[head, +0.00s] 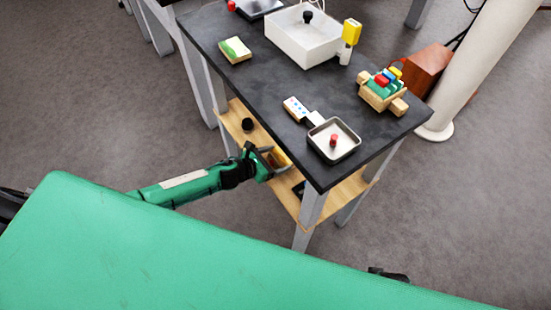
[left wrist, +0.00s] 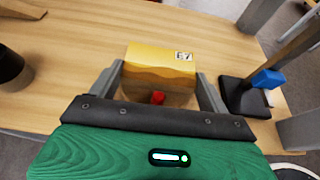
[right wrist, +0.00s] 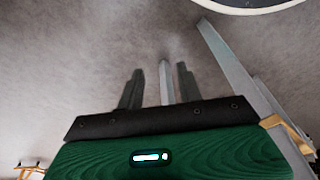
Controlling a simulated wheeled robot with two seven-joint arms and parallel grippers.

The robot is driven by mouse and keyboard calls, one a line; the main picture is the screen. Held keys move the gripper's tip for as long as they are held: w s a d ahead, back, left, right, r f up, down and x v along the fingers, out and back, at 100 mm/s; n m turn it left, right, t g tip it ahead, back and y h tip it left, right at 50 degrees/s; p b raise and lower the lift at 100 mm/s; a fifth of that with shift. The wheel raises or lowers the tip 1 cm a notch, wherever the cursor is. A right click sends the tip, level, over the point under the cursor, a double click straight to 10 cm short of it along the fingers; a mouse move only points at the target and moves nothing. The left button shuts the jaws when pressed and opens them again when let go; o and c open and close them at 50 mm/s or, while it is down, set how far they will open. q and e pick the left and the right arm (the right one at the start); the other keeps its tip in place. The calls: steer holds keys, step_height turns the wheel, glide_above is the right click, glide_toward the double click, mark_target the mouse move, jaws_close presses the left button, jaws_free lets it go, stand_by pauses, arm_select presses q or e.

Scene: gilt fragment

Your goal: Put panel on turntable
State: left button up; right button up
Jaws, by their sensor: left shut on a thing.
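The gold-coloured panel (left wrist: 160,68), with a small printed label and a red spot near my gripper, is between the fingers of my left gripper (left wrist: 160,80). That gripper (head: 273,162) is shut on it, over the wooden lower shelf of the dark-topped table. The panel (head: 281,156) shows partly in the head view; I cannot tell whether it touches the shelf. My right gripper (right wrist: 160,85) has its fingers apart, with a pale upright bar seen between them, over grey floor. I cannot pick out the turntable with certainty.
The lower shelf (left wrist: 85,40) also carries a black round thing (left wrist: 10,65) and a black base (left wrist: 243,98) with a blue block. On the tabletop (head: 245,85) are a white box (head: 300,45), a square tray (head: 345,152) and a wooden block carrier (head: 382,97). Table legs flank the shelf.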

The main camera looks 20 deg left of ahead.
arm_select(q)
steer(key=o, duration=1)
steer(key=shift+o, duration=0.2)
steer(key=shift+r, duration=0.1)
